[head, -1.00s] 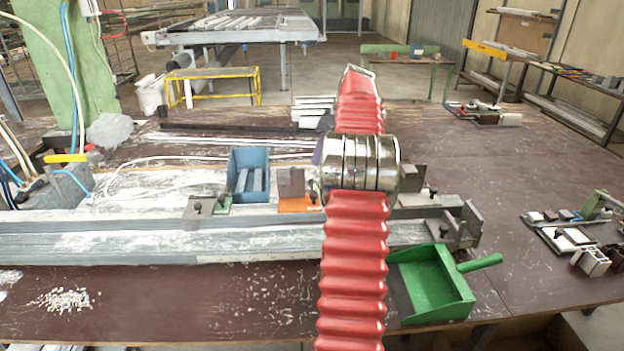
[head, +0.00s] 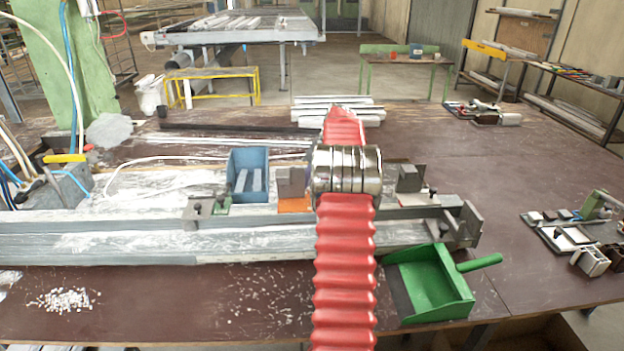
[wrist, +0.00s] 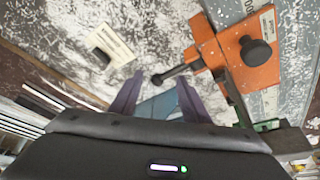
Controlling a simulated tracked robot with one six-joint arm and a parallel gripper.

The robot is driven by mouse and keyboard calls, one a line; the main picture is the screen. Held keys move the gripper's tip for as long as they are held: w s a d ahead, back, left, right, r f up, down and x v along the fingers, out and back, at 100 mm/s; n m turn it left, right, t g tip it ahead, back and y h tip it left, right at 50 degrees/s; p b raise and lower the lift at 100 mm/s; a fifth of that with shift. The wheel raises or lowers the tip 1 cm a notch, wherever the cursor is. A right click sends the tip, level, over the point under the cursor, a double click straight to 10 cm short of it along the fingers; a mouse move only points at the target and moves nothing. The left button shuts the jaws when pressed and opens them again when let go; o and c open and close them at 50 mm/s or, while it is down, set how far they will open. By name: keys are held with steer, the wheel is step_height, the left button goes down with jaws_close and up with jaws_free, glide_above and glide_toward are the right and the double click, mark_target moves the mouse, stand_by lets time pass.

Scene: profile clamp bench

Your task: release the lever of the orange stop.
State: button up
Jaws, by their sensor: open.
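The orange stop (wrist: 250,62) is at the upper right of the wrist view, with a round black knob (wrist: 256,51) on top. Its black lever (wrist: 176,74) sticks out to the left and ends in a small rounded tip. My gripper (wrist: 158,80) is open, its two purple fingers apart. The lever's tip appears between the fingertips; I cannot tell its height relative to them. In the head view the orange stop (head: 292,205) shows just left of my red-sleeved arm, partly hidden. The gripper itself is hidden there behind my arm.
A blue bin (head: 248,176) and a green stop (head: 215,207) stand left of the orange stop. A grey rail (head: 120,238) runs along the bench. Right of my arm are a dark block (head: 411,178), an end bracket (head: 468,222) and a green dustpan (head: 432,285).

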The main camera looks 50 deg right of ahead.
jaws_close()
stand_by(0.5)
